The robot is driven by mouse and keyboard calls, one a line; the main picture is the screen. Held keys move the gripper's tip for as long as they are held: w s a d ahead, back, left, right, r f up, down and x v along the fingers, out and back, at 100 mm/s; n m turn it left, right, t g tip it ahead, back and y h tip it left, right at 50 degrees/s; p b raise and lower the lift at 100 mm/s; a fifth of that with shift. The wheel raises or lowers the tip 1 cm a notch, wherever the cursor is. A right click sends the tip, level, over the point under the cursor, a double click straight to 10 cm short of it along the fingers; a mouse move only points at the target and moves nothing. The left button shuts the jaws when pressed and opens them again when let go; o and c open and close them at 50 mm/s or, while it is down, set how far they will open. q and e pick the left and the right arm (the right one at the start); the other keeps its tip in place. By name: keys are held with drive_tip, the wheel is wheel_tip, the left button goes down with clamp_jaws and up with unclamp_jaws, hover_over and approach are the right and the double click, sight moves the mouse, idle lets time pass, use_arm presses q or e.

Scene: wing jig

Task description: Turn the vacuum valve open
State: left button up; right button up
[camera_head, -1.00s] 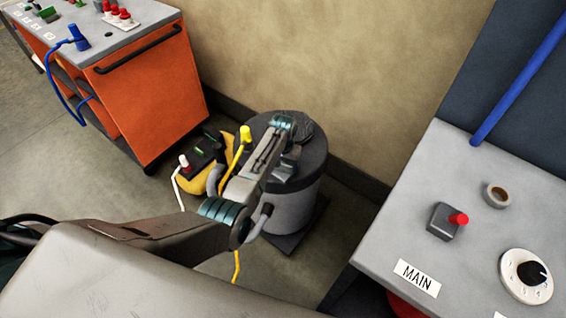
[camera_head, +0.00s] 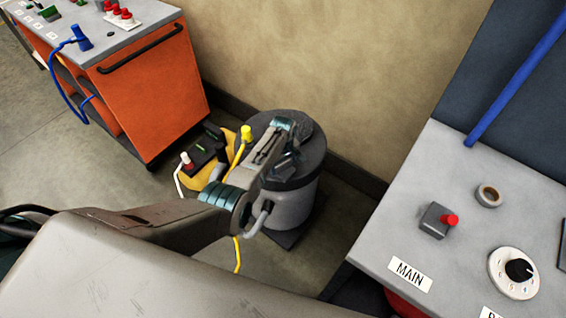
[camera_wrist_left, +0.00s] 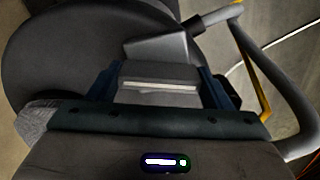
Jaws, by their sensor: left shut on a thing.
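The vacuum is a grey drum (camera_head: 293,207) with a dark round lid (camera_head: 312,140), standing on the floor by the wall.
A yellow unit (camera_head: 205,175) with a dark top and hoses stands left of the drum. An orange cart (camera_head: 155,95) is behind it.

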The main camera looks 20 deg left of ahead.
sight(283, 164)
use_arm(q)
drive_tip(key=shift+n, duration=1.7)
drive_tip(key=o, duration=1)
drive_tip(key=shift+r+p, duration=0.3)
drive_tip(key=shift+r, duration=0.2)
wheel_tip(283, 164, up, 10)
drive_tip(key=shift+f, duration=0.1)
